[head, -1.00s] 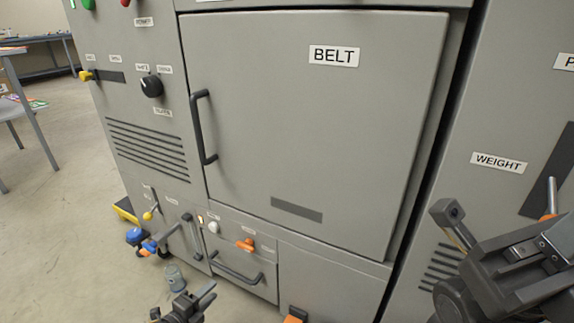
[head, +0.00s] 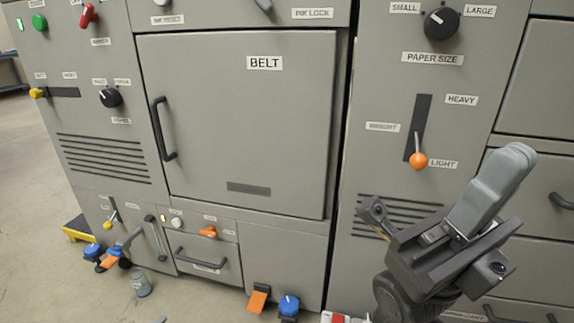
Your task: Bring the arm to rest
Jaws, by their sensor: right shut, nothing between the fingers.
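My right gripper (head: 505,180) is at the lower right in the head view, in front of the grey machine (head: 285,125). Its fingers are together, point up and to the right, and hold nothing. It is below the weight lever (head: 418,160), whose orange knob is at the light end of its slot; the gripper looks apart from it. My left gripper is not clearly in view; only a small grey tip shows at the bottom edge.
The belt door (head: 240,120) is shut. Drawers with handles (head: 562,201) are at the right. Blue and orange pedals (head: 289,304) stick out low at the front, with more at the left. Open floor (head: 30,180) lies at the left.

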